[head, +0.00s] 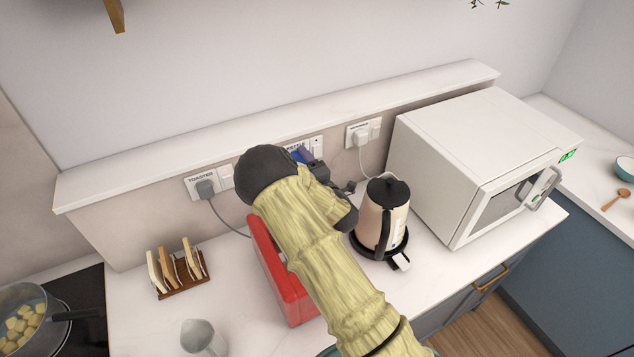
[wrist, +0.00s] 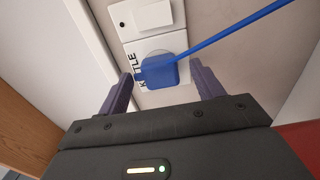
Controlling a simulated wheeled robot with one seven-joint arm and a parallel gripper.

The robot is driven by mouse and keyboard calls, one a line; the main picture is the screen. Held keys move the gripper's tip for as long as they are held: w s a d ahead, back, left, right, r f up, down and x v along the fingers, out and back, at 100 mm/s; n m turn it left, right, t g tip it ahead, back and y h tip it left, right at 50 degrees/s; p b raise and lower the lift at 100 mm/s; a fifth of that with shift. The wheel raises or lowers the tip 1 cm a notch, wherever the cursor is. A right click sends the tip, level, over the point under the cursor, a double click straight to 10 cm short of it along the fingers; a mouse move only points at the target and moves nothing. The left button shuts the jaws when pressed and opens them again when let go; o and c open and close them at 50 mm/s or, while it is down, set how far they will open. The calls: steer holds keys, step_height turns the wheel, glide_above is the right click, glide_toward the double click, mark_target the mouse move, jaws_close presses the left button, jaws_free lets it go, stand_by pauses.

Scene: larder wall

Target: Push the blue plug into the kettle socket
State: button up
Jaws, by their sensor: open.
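The blue plug (wrist: 160,72) sits against the white kettle socket (wrist: 133,48), over part of its "KETTLE" lettering. I cannot tell whether it is fully in. Its blue cord runs off to the upper right in the wrist view. My gripper (wrist: 161,84) is open, with one finger on each side of the plug and a gap showing at the sides. In the head view the plug (head: 303,154) shows as a bit of blue by the wall, and my arm hides most of the kettle socket (head: 318,142).
A toaster plug (head: 206,188) is in the socket to the left. A red toaster (head: 283,275) is under my arm. The kettle (head: 382,218) and microwave (head: 475,165) stand to the right. A toast rack (head: 180,280) is at the left, and a ledge (head: 200,150) runs above the sockets.

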steer(key=b+v, duration=0.3)
steer(key=v, duration=0.7)
steer(key=shift+s+b, duration=0.25)
steer(key=shift+b, duration=0.05)
step_height(320, 180, up, 10)
steer(key=p, duration=1)
